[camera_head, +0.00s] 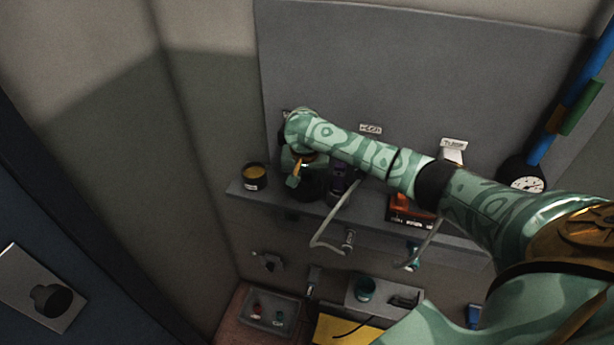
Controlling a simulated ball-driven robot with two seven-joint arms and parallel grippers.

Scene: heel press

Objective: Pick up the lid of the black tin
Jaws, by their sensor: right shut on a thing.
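A small black tin (254,183) stands near the left end of the wall shelf, with a yellow-brown round top face showing. My right gripper (294,178) is just right of the tin, over the shelf, at the end of my patterned green arm. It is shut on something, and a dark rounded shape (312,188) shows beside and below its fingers. I cannot make out for sure whether this is the lid; the wrist and fingers hide part of it. My left gripper is not in view.
On the grey shelf (365,223), right of my gripper, stand a dark purple-black item (338,182) and an orange-red box (410,210). A round gauge (526,184) sits at the right. Below are a grey tray (270,312) and a teal cup (364,289).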

